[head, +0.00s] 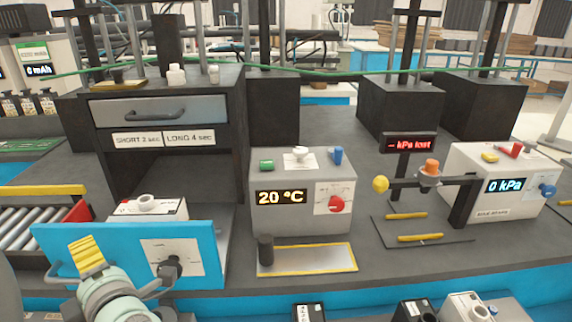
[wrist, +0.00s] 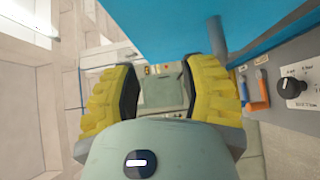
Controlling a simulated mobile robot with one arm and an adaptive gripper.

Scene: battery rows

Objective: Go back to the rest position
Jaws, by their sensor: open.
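My gripper (head: 88,254) is at the lower left of the head view, in front of a blue panel (head: 206,240). One yellow finger pad shows there, above my pale green wrist. In the wrist view my gripper (wrist: 160,88) has its two yellow fingers wide apart. Nothing is held between them, and a blurred pale green and grey background shows through the gap. The blue panel carries a white dial plate with a dark knob (head: 171,268), just right of my gripper. I cannot tell whether the gripper touches the panel.
A black cabinet with a grey drawer (head: 160,112) stands behind. A 20 °C box (head: 302,190) and a 0 kPa box (head: 500,190) stand to the right. A roller rack (head: 35,226) lies at left. In the wrist view, a panel with a black knob (wrist: 291,88) is close at right.

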